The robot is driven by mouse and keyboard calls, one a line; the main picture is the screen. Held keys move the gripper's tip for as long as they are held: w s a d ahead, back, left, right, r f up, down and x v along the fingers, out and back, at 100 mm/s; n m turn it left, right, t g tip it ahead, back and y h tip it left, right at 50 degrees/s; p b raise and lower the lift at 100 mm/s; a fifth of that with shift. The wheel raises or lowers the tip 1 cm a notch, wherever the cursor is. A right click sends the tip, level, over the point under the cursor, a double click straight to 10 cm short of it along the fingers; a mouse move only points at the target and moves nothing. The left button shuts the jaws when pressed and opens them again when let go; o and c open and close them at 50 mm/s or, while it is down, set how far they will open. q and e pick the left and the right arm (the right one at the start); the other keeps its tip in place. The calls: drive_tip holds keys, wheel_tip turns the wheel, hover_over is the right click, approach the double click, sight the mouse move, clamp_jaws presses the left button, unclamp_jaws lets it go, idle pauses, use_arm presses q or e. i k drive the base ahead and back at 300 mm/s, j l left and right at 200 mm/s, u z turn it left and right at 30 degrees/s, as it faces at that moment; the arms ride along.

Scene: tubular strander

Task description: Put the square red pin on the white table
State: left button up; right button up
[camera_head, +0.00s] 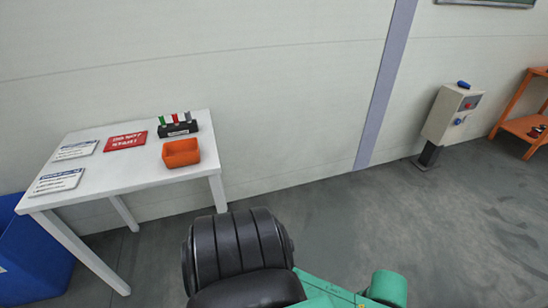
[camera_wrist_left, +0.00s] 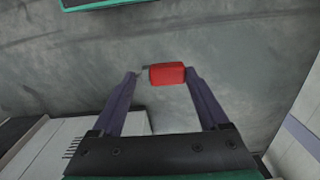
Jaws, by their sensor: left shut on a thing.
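The red pin (camera_wrist_left: 168,75) is a short red block with a small dark end at its left. In the left wrist view it sits between the fingertips of my left gripper (camera_wrist_left: 163,74), which is shut on it. Grey floor shows behind the pin, with no surface touching it. The white table (camera_head: 133,174) stands against the wall at the left of the head view. I cannot make out the left gripper or the held pin in the head view. My right gripper is in neither view.
On the table are an orange bin (camera_head: 181,154), a black rack (camera_head: 178,129) with small coloured items, a red sign (camera_head: 125,141) and white cards (camera_head: 57,181). The table's front middle is bare. A blue bin (camera_head: 35,262) stands at left, a control box (camera_head: 452,113) at right.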

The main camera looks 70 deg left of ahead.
sight(118, 172)
drive_tip(key=k+j, duration=0.35)
drive_tip(key=k, duration=0.15)
drive_tip(key=k+j, duration=0.3)
drive_tip(key=k, duration=0.2)
drive_tip(key=k+j+z, duration=0.1)
drive_tip(key=k+j, duration=0.55)
drive_tip(key=k, duration=0.35)
drive_tip(key=k+j, duration=0.3)
drive_tip(key=k, duration=0.2)
